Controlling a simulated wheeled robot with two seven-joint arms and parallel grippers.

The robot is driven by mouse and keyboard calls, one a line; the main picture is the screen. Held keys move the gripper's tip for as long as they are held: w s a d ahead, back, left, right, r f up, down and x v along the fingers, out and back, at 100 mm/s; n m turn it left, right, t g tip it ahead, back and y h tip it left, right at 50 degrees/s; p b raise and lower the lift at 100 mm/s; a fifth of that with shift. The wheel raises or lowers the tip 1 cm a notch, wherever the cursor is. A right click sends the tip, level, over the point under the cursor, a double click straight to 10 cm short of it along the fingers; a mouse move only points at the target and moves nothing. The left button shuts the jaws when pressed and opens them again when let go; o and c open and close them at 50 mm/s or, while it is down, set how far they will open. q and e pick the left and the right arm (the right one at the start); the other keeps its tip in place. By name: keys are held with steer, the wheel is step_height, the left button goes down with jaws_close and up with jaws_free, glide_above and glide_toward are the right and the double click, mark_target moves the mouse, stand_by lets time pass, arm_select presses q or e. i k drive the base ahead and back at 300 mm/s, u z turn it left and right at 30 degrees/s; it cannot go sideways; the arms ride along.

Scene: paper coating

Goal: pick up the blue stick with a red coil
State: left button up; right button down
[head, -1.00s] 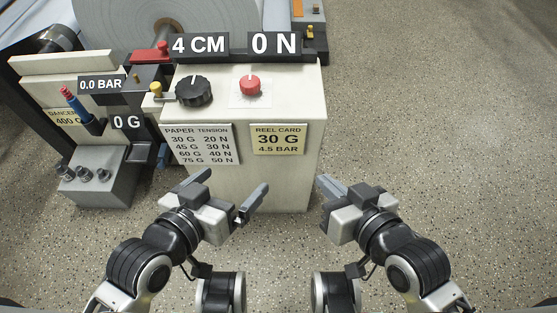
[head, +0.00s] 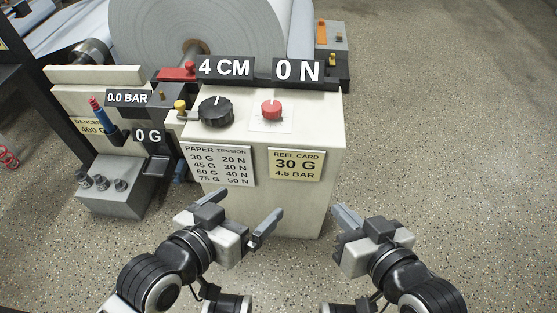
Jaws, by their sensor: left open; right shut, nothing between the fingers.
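A blue stick with a red ribbed part at its upper end (head: 98,108) stands tilted in front of the cream panel at the left of the machine. Its lower end meets a dark holder, and I cannot tell how it is held. My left gripper (head: 250,203) is open and empty, with its fingers spread, in front of the cabinet and to the lower right of the stick. My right gripper (head: 338,209) is shut and empty, further right, near the cabinet's lower right corner. Neither gripper touches the stick.
The cream cabinet (head: 235,205) carries a black knob (head: 215,111), a red knob (head: 271,110) and signs. A grey block (head: 110,195) with several metal knobs stands below the stick. A red coil (head: 8,158) shows at the left edge. The floor at right is clear.

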mark_target(99, 110)
steer(key=u, duration=1.1)
